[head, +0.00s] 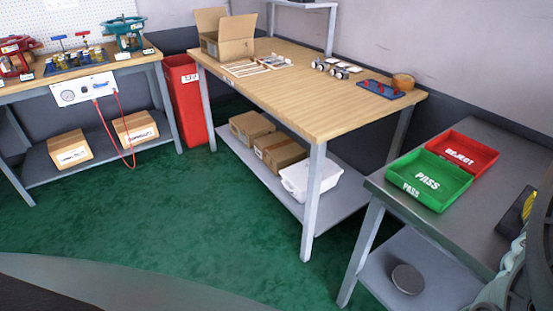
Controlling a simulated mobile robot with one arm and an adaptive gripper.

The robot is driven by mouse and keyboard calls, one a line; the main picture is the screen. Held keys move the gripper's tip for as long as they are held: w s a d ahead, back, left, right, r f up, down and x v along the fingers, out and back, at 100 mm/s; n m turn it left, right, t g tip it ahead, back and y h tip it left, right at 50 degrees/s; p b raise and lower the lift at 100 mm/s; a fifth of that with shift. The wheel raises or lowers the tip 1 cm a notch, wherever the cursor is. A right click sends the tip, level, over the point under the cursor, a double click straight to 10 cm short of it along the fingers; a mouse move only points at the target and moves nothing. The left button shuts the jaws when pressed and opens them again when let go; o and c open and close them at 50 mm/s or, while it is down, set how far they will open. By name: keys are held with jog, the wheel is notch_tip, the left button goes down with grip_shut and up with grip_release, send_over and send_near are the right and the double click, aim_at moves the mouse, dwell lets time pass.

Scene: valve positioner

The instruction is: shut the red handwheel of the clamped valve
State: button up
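On the workbench at the far left, a red vise-like device (14,56) and a teal one (124,34) stand near the wall. Between them, several small brass-coloured valves sit on a dark blue holder (62,68). A red handle (82,34) and a blue handle (58,37) rise above them. At this distance I cannot tell which valve is clamped, or make out the red handwheel for certain. My gripper's fingers are not visible; parts of my own body show at the right edge.
A wooden table (320,105) with an open carton (227,38) fills the middle. A red bin (187,95) stands between it and the left bench (148,62). Green PASS (440,199) and red REJECT trays (485,142) are at right. The green floor (150,225) before the left bench is clear.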

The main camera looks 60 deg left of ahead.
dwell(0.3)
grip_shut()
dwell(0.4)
